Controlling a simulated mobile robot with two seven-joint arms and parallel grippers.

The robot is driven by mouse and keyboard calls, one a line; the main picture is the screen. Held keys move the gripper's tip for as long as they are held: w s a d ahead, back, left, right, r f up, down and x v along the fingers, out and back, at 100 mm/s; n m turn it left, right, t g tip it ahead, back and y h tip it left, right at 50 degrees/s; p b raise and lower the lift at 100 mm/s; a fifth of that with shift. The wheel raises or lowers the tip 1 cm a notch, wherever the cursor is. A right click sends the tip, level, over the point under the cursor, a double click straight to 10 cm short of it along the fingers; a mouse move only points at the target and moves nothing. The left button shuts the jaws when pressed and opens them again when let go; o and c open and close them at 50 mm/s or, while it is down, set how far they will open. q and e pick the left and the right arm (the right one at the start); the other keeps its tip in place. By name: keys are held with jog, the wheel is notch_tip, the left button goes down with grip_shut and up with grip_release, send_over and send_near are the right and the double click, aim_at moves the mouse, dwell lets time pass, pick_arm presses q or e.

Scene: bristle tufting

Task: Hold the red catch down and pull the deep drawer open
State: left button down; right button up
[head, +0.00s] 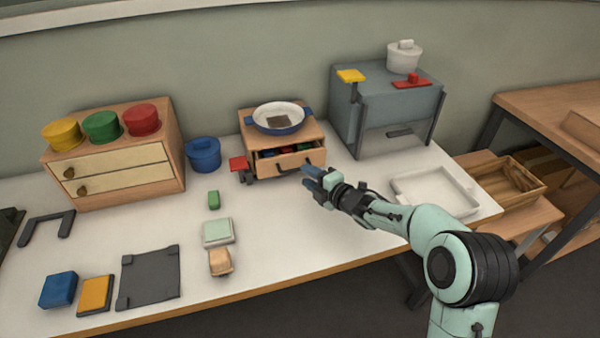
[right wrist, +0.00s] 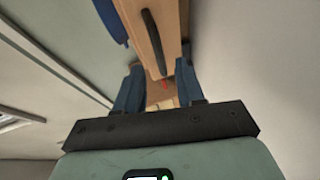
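A small wooden cabinet (head: 246,124) stands at the back middle of the table. Its drawer (head: 289,164) is partly open, with coloured pieces showing inside and a dark handle on its front. A red catch (head: 238,163) on a dark post stands at the cabinet's left. My right gripper (head: 312,178) is just in front of the drawer's right end, apart from the handle as far as I can tell. In the right wrist view its blue fingers (right wrist: 159,88) are apart with nothing held; the drawer handle (right wrist: 153,43) is beyond them. My left gripper is out of view.
A blue-rimmed pan (head: 279,117) sits on the cabinet. A blue pot (head: 204,154) stands left of the catch. A grey cabinet (head: 385,112) with yellow and red tabs is at the right, behind a white tray (head: 432,192).

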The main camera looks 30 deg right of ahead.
aim_at(298, 170)
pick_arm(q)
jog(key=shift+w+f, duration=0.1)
pick_arm(e)
jog(key=shift+x, duration=2.15)
grip_shut()
